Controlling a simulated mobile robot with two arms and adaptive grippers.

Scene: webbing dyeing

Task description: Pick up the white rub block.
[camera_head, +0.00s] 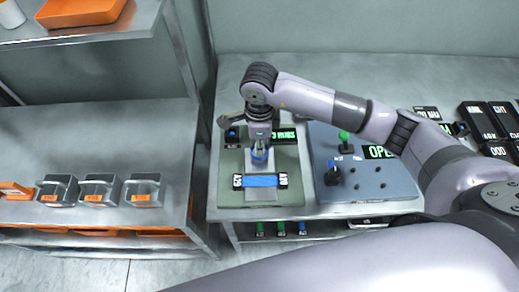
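My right arm reaches in from the right and bends down over the green-grey station board (222,165). My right gripper (260,150) points down there, behind and above a blue webbing strip (260,181). The strip lies between two black-and-white clamps. A pale, whitish block shape shows around the gripper's tip, but it is small and partly covered, so I cannot make out for certain that it is the white rub block. I cannot tell whether the fingers are open or shut. My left gripper is not in view.
Dark labelled boxes (478,118) are farther right. Grey handled containers (142,190) line the left shelf's front.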

